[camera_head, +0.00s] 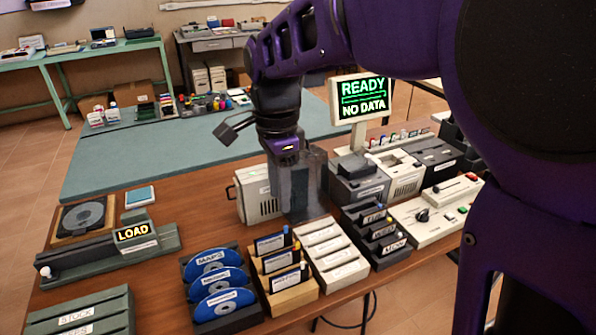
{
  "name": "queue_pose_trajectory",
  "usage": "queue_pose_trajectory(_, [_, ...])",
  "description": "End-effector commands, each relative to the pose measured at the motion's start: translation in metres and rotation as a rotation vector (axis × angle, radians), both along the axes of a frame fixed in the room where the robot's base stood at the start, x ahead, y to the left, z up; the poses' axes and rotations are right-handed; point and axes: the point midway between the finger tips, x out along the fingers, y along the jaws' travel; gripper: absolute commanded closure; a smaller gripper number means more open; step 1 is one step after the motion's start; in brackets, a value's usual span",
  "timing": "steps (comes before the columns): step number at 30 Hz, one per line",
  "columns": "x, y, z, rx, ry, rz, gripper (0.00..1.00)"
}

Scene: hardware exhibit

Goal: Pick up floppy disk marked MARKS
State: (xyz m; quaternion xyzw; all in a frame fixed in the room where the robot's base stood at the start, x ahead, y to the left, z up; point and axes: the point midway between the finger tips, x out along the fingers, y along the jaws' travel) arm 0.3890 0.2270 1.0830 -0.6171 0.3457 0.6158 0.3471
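A wooden rack (293,299) near the front middle of the table holds three dark floppy-like disks with white labels: a back one (270,244), a middle one (281,260) and a front one (287,281). Their label text is too small to read, so I cannot tell which is marked MARKS. My gripper (303,212) points down behind the racks, above and beyond the wooden one, apart from the disks. Its fingers appear as a blurred grey block, so their opening is unclear. I see nothing held in it.
Blue discs (213,259) stand in a dark rack to the left. A white slotted rack (330,252) and a black cartridge rack (377,237) stand to the right. A beige drive box (255,195) is beside my gripper; a READY/NO DATA sign (361,97) stands behind.

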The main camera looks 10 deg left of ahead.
Motion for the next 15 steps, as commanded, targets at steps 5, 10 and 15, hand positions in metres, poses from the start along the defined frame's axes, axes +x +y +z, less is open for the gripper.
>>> queue_pose_trajectory(5, [-0.002, 0.000, -0.028, -0.004, 0.006, 0.000, 0.60])
queue_pose_trajectory(10, [-0.002, 0.001, -0.066, -0.004, 0.005, 0.000, 0.60])
queue_pose_trajectory(15, [-0.002, 0.001, -0.100, -0.003, 0.005, 0.000, 0.60])
